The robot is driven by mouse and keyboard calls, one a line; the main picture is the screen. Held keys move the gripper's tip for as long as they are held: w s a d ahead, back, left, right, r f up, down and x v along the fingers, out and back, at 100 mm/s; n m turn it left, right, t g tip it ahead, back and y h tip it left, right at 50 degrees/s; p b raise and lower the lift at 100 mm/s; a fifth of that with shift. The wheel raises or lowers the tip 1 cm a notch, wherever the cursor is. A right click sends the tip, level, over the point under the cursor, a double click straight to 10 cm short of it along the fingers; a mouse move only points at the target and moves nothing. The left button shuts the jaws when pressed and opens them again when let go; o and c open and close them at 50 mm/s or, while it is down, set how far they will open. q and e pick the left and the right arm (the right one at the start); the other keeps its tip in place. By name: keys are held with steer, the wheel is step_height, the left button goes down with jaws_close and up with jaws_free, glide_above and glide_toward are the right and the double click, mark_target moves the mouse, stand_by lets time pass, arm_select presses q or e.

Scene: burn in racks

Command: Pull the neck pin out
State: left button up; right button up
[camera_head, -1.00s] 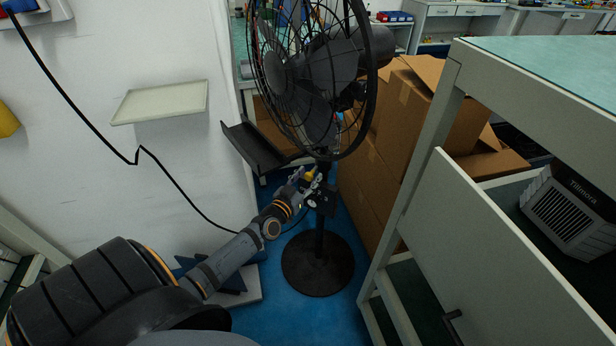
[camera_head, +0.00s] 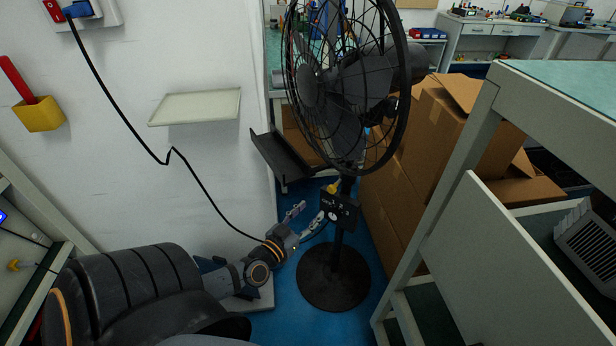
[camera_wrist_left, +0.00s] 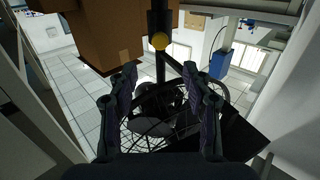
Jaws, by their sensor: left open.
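A black pedestal fan (camera_head: 347,85) stands upright on its round base (camera_head: 333,277). The neck pin, with a yellow knob (camera_head: 332,187), sits on the fan's pole just above a black control box (camera_head: 340,211). My left gripper (camera_head: 309,212) is open and empty, low and to the left of the knob, with a gap between them. In the left wrist view the knob (camera_wrist_left: 159,41) shows beyond and between the fingertips of my left gripper (camera_wrist_left: 160,76), on the dark pole. My right gripper is not in view.
Cardboard boxes (camera_head: 390,185) stand close behind and right of the fan. A bench with a pale frame (camera_head: 455,150) is at the right. A white wall with a small shelf (camera_head: 195,107) is at the left, and a black cable (camera_head: 125,110) hangs across it.

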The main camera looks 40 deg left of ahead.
arm_select(q)
steer(key=shift+f, duration=0.1)
stand_by(0.4)
steer(key=s+a+f+g, duration=0.1)
steer(key=s+f+g, duration=0.25)
steer(key=f, duration=0.75)
steer(key=s+a+f+g, duration=0.15)
steer(key=s+f, duration=0.35)
steer(key=f, duration=0.6)
steer(key=s+f+g, duration=0.4)
steer(key=f, duration=0.6)
steer(key=s+d+f+m+g, duration=0.1)
steer(key=s+d+f+g, duration=0.35)
steer(key=s+f, duration=0.55)
steer(key=s+d+f+g, duration=0.4)
steer(key=s+d+f, duration=0.15)
steer(key=s, duration=0.75)
step_height(320, 180, up, 13)
steer(key=p, duration=1.3)
steer(key=shift+w+d+t, duration=0.15)
steer(key=shift+w+t, duration=0.1)
steer(key=shift+t, duration=0.1)
